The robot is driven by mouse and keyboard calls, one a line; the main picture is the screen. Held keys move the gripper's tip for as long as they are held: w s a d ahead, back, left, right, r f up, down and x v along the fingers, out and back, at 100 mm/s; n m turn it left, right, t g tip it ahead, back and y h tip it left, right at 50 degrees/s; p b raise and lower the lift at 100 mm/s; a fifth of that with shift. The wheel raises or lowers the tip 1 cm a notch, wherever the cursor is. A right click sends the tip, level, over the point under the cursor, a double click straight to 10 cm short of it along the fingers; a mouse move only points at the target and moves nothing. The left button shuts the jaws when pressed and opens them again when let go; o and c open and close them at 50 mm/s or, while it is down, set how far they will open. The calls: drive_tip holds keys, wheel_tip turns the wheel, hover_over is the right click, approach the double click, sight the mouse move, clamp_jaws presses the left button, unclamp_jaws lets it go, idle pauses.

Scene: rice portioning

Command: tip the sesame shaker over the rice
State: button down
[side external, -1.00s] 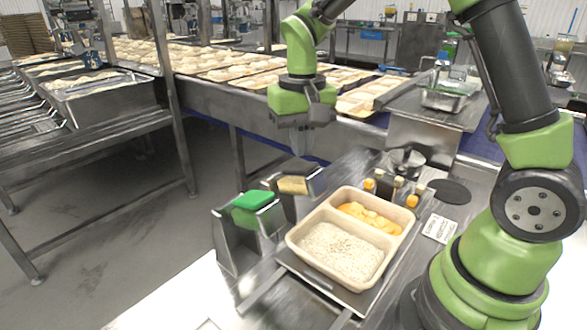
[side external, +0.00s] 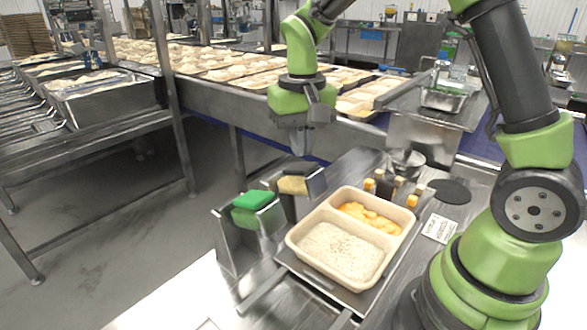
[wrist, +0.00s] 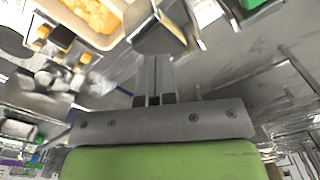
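My gripper (side external: 299,152) points down above a beige block with a dark top (side external: 294,185), which sits in a metal holder. In the wrist view the two fingers (wrist: 154,62) lie side by side with no clear gap and nothing visible between them. The block (wrist: 157,38) shows just beyond the fingertips; the side view shows them above it. I cannot tell for certain whether this block is the sesame shaker. The rice (side external: 340,250) fills the larger compartment of a cream tray (side external: 292,240), with small darker specks near its middle.
A green-topped block (side external: 253,201) stands in a neighbouring metal holder (side external: 235,245). Yellow-orange food (side external: 370,215) fills the tray's smaller compartment. A conveyor with food trays runs behind.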

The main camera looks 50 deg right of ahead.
sight(308, 166)
drive_tip(key=shift+f, duration=0.2)
drive_tip(key=shift+f, duration=0.85)
drive_tip(key=shift+s+f, duration=0.3)
drive_tip(key=shift+f, duration=0.4)
drive_tip(key=shift+s+f, duration=0.25)
drive_tip(key=shift+f, duration=0.5)
drive_tip(key=shift+s+f, duration=0.3)
drive_tip(key=shift+f, duration=0.4)
drive_tip(key=shift+r, duration=0.1)
drive_tip(key=shift+w+r, duration=0.3)
drive_tip(key=shift+r, duration=0.7)
drive_tip(key=shift+w+r, duration=0.25)
drive_tip(key=shift+r, duration=0.75)
drive_tip(key=shift+w+r, duration=0.3)
drive_tip(key=shift+r, duration=0.8)
